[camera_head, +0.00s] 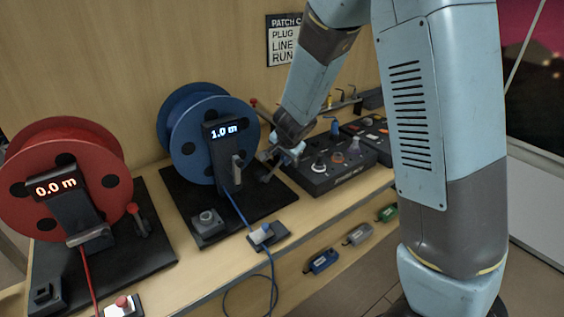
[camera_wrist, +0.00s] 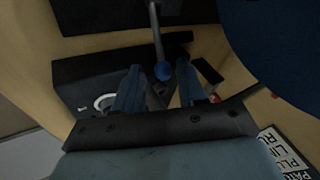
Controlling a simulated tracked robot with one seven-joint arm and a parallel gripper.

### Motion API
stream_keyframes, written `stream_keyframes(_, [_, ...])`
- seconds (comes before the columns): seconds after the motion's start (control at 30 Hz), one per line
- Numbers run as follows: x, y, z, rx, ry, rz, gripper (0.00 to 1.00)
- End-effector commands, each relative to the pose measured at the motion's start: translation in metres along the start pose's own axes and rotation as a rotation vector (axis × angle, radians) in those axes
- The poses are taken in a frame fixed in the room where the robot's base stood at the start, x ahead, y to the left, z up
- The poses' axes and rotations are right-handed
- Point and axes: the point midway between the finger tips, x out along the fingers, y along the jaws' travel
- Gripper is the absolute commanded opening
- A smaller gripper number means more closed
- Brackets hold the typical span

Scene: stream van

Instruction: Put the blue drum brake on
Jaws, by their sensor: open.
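The blue drum (camera_head: 208,128) stands on a black base on the bench, with its display reading 1.0 m. My gripper (camera_head: 272,166) is beside the drum's right side. In the wrist view my gripper (camera_wrist: 158,74) is open, and its two blue fingers appear on either side of the knob. I cannot tell whether either finger touches it. In the head view the lever is hard to make out behind my gripper.
A red drum (camera_head: 68,170) reading 0.0 m stands at the left, with a red-knobbed lever (camera_head: 136,215). A black control panel (camera_head: 335,172) with several knobs is right of my gripper.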

Motion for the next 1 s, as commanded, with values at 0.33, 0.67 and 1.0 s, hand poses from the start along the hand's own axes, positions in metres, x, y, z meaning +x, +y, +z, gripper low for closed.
stream_keyframes(0.33, [0.015,0.002,-0.001,0.000,0.002,0.006,0.41])
stream_keyframes(0.67, [0.029,0.001,-0.002,0.004,0.001,0.000,0.41])
stream_keyframes(1.0, [0.053,0.001,-0.002,0.002,0.001,0.001,0.41])
